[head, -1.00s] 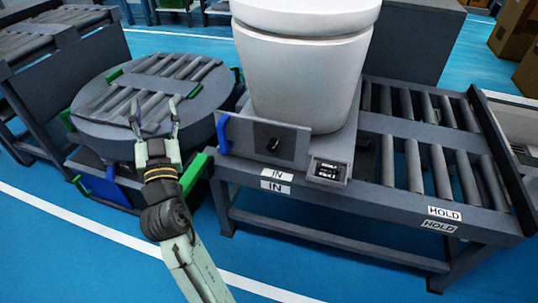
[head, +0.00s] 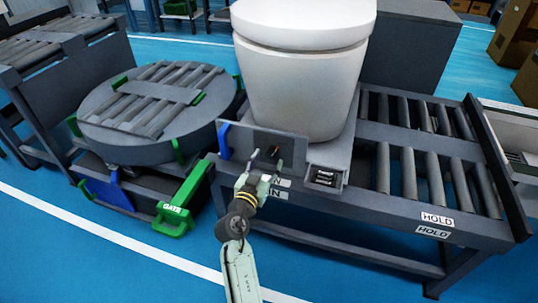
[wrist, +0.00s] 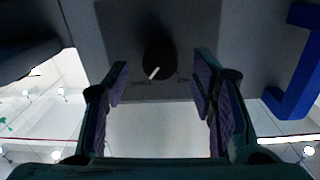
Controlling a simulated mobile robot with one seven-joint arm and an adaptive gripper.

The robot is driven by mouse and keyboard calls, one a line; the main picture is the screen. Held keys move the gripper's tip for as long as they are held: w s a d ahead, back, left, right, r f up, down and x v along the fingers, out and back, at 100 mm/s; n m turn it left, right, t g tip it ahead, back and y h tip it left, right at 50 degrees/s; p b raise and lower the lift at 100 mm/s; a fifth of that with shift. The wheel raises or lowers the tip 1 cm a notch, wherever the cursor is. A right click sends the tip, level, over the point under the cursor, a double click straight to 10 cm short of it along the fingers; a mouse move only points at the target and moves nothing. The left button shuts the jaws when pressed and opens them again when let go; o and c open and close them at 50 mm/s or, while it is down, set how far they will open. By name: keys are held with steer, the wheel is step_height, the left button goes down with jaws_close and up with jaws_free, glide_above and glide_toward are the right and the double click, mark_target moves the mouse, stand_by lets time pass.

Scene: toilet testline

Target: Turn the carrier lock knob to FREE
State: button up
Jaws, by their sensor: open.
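The black carrier lock knob (wrist: 160,58) sits on a dark plate in the wrist view. Its white pointer mark slants to the lower left in that view. Faint labels lie below it on both sides, too dim to read. My gripper (wrist: 161,84) is open, with one finger to each side of the knob in the picture; I cannot tell whether they touch it. In the head view my gripper (head: 266,157) is at the grey front plate (head: 242,142) of the carrier and mostly hides the knob.
A white toilet (head: 300,75) stands on the carrier above the plate. A round roller turntable (head: 160,105) with a green GATE part (head: 180,210) stands left.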

steer(key=shift+x, duration=1.15)
steer(key=shift+c, duration=0.4)
steer(key=c, duration=1.1)
